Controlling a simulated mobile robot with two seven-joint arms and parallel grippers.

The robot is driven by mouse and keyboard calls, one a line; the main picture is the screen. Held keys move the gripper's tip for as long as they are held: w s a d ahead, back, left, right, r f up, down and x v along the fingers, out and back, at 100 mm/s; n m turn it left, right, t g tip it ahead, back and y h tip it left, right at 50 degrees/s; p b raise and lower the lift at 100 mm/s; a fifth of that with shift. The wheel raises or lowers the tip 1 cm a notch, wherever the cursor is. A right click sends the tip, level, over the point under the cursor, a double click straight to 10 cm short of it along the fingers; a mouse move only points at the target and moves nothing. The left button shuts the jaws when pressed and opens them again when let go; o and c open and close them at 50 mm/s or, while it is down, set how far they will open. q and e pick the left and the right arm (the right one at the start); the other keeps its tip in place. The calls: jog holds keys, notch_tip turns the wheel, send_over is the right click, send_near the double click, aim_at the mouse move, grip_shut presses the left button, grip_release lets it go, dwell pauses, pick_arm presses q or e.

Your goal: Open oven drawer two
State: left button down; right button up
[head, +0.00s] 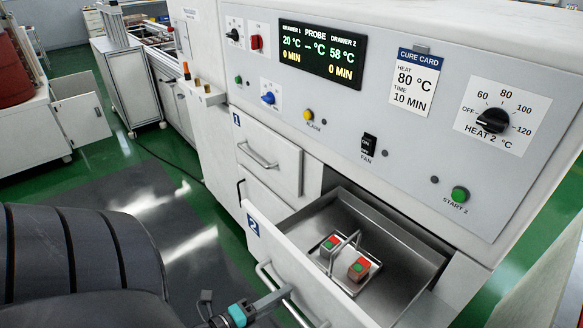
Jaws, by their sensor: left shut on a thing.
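Oven drawer two (310,268), marked with a blue "2" label on its white front, is pulled out, and its grey metal inside shows. Its bar handle (298,312) is on the front face. My left gripper (284,294) comes in from the bottom and is shut on this handle near its upper left end. Inside the drawer stands a small metal carrier (341,270) with an upright wire handle, holding two blocks with red and green tops. My right gripper is not in view.
Drawer one (270,155), marked "1", is closed above. The control panel (400,110) shows drawer 2 at 58 °C and 0 min, with a cure card (417,82) reading 80 °C, 10 min. Green and grey floor lies open to the left. A white cabinet (85,120) has its door open.

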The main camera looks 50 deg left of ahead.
pick_arm(q)
jog(key=shift+s, duration=0.45)
jog(key=c, duration=0.8)
grip_release()
jog(key=shift+c, duration=0.2)
jog(key=shift+s, duration=0.1)
jog(key=v, duration=1.5)
jog(key=shift+p, duration=0.4)
jog(key=shift+a, duration=0.15)
